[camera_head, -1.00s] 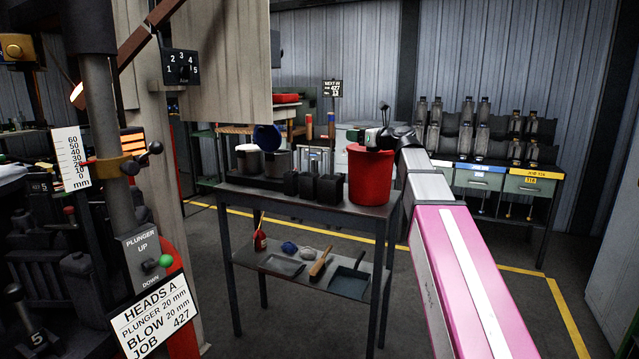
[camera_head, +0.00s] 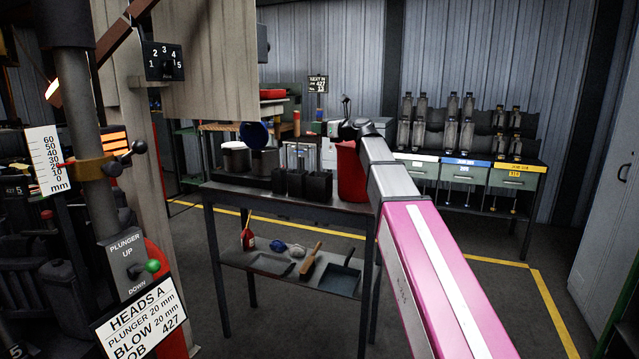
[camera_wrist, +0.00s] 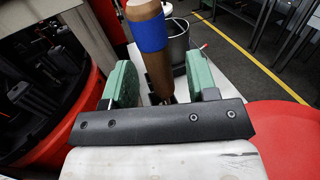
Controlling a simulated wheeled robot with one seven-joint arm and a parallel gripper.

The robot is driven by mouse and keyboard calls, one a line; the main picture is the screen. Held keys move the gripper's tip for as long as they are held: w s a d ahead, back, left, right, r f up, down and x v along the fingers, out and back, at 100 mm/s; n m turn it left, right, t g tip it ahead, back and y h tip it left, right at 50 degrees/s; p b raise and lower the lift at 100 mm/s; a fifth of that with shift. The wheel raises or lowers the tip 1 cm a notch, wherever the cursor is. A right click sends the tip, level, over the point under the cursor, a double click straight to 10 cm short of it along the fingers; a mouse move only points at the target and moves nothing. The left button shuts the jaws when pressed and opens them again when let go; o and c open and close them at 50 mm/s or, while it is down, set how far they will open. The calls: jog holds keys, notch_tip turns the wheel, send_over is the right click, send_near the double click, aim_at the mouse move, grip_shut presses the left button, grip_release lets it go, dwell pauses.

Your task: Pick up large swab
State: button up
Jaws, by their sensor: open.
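The large swab looks to be the upright brown handle with a blue band (camera_wrist: 149,35) in the wrist view. Its lower part shows between the two green fingers of my gripper (camera_wrist: 160,82), with a gap visible on each side. The fingers are open and hold nothing.
A dark table (camera_head: 290,205) carries black blocks (camera_head: 302,184) and pots (camera_head: 236,157); tools lie on its lower shelf. A grey bucket (camera_wrist: 179,42) stands behind the swab in the wrist view. Red rounded surfaces flank the gripper. Drawers (camera_head: 470,173) with bottle-shaped moulds stand at right.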

jog(key=x, duration=0.2)
jog(key=shift+w+a, duration=0.3)
grip_shut()
